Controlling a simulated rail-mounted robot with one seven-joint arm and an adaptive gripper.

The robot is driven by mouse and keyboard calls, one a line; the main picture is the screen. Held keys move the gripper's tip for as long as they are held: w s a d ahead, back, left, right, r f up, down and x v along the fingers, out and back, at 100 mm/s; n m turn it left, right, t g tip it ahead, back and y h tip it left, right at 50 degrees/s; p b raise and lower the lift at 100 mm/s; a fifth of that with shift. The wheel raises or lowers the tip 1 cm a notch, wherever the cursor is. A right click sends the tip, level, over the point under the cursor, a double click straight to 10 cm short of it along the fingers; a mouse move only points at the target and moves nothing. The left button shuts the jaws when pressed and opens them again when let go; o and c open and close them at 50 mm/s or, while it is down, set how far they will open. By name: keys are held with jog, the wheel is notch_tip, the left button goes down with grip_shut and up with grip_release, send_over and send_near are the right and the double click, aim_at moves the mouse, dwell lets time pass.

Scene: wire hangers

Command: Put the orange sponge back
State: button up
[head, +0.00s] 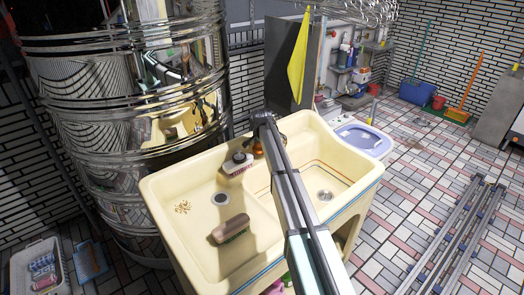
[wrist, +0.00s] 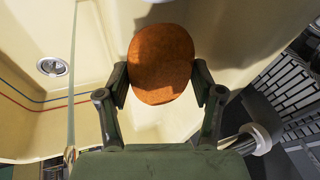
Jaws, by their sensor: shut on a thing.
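The orange sponge (wrist: 160,62) is a rounded, flat piece held between the two fingers of my gripper (wrist: 162,85) in the wrist view. My gripper is shut on its sides. Cream sink surface shows behind it; I cannot tell whether the sponge touches it. In the head view, a bit of the orange sponge (head: 257,150) shows beside my arm, at the back of the cream double sink (head: 165,215) near the divider. My arm hides most of the sponge and gripper there.
A brown brush (head: 231,228) lies in the left basin. A dark-topped, pale object (head: 238,163) sits at the sink's back. The right basin (head: 335,180) looks empty around its drain. A large shiny metal tank (head: 130,110) stands left of the sink. A yellow cloth (head: 298,62) hangs behind.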

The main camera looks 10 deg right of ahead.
jog(key=shift+w+f+p, duration=0.1)
jog(key=shift+f+p, duration=0.6)
jog(key=shift+f, duration=1.05)
jog(key=shift+f, duration=0.15)
jog(key=o, duration=1.1)
jog(key=b+v, duration=0.3)
jog(key=v, duration=0.9)
